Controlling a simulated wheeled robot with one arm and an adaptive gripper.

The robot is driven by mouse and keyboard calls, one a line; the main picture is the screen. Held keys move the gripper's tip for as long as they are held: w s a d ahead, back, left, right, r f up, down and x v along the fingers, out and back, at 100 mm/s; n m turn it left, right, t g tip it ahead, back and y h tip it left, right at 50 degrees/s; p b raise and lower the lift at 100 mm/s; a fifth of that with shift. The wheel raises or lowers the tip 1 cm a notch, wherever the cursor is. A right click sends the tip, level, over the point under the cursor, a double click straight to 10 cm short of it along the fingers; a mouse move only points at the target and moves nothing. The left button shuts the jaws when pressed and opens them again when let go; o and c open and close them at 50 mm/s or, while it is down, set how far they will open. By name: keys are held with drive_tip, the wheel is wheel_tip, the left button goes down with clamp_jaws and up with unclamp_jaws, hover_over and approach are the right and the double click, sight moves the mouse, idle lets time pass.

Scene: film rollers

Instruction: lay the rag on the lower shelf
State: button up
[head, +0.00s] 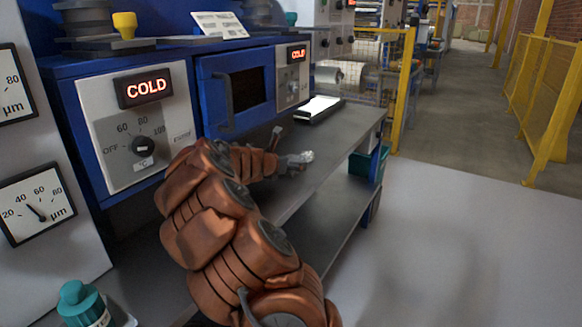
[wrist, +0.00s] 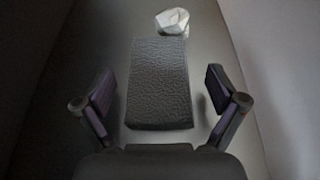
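The rag appears to be the dark grey, wrinkled, folded slab (wrist: 158,85) in the middle of the wrist view; the arm hides it in the head view. It lies flat on the grey worktop (head: 338,131). My gripper (wrist: 160,88) is open, with one finger on each side of the slab and a gap at both sides. In the head view my gripper (head: 283,163) is low over the worktop, near its front edge. The lower shelf (head: 325,228) is a dark surface under the worktop, partly hidden by my arm.
A pale crumpled object (wrist: 172,21) lies just beyond the slab. A white-topped flat device (head: 319,107) lies farther along the worktop. Blue ovens (head: 215,95) line the back. A teal bin (head: 367,163) stands at the far end. The floor (head: 450,225) to the right is clear.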

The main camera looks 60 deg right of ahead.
drive_tip(key=c, duration=1.1)
